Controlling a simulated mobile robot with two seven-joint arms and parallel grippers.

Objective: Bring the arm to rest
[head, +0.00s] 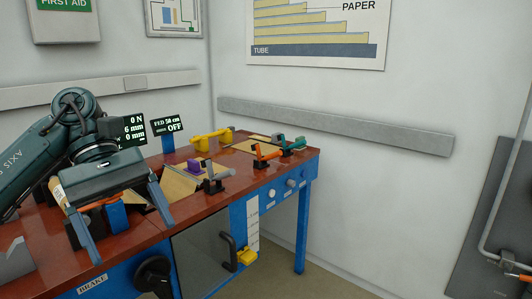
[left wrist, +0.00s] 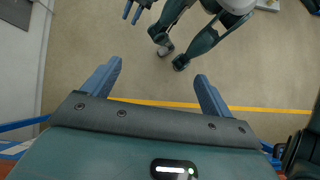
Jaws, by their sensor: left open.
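My left gripper (head: 133,242) is over the front left of the red-brown workbench (head: 215,203) in the head view. Its two blue fingers are spread apart. An orange and blue part with a tan roll is seen behind and between the fingers; I cannot tell if they touch it.
The bench carries a yellow-handled part (head: 212,138), a grey lever (head: 215,178), an orange lever (head: 267,153) and a green lever (head: 292,144). Display screens (head: 168,125) stand at the back. A dark handle (head: 229,250) juts from the front. Floor right of the bench is clear.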

